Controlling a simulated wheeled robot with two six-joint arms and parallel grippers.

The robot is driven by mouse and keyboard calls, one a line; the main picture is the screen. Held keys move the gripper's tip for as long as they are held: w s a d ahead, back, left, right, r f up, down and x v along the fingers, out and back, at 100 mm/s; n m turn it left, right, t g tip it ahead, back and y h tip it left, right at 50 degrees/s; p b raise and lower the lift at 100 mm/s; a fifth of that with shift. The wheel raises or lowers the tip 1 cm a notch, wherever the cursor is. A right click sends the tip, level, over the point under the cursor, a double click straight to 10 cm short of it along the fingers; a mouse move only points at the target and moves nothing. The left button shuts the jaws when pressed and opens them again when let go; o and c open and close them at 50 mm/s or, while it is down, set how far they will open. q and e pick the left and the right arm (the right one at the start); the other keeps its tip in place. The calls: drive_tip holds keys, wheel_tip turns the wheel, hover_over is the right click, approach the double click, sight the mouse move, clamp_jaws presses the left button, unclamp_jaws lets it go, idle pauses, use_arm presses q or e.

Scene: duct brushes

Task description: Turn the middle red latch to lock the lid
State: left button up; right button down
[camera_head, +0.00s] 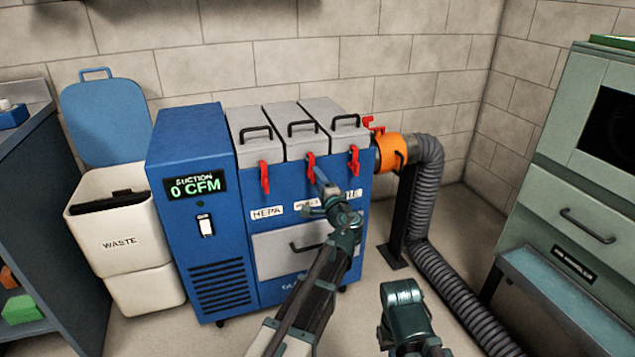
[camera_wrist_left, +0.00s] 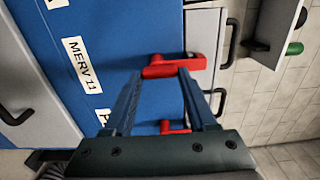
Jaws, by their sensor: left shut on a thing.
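The middle red latch (camera_head: 310,160) is on the blue cabinet's front, below the middle grey lid (camera_head: 302,140). Its handle hangs down, much like the left red latch (camera_head: 264,178) and the right red latch (camera_head: 354,160). My left gripper (camera_head: 317,170) is at the middle latch's lower end. In the left wrist view, my left gripper (camera_wrist_left: 160,73) has its fingertips on either side of the latch (camera_wrist_left: 190,64) handle, shut on it. Another red latch (camera_wrist_left: 178,128) shows partly between the fingers. My right gripper is not visible; only part of my right arm shows.
The blue cabinet (camera_head: 190,225) reads 0 CFM and has a grey front drawer (camera_head: 280,253). An orange collar (camera_head: 393,152) and grey hose (camera_head: 428,200) stand to its right. A waste bin (camera_head: 115,225) is at left and a green cabinet (camera_head: 560,200) at right.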

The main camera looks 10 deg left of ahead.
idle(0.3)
use_arm(q)
drive_tip(key=o, duration=1.4)
drive_tip(key=shift+c, duration=0.2)
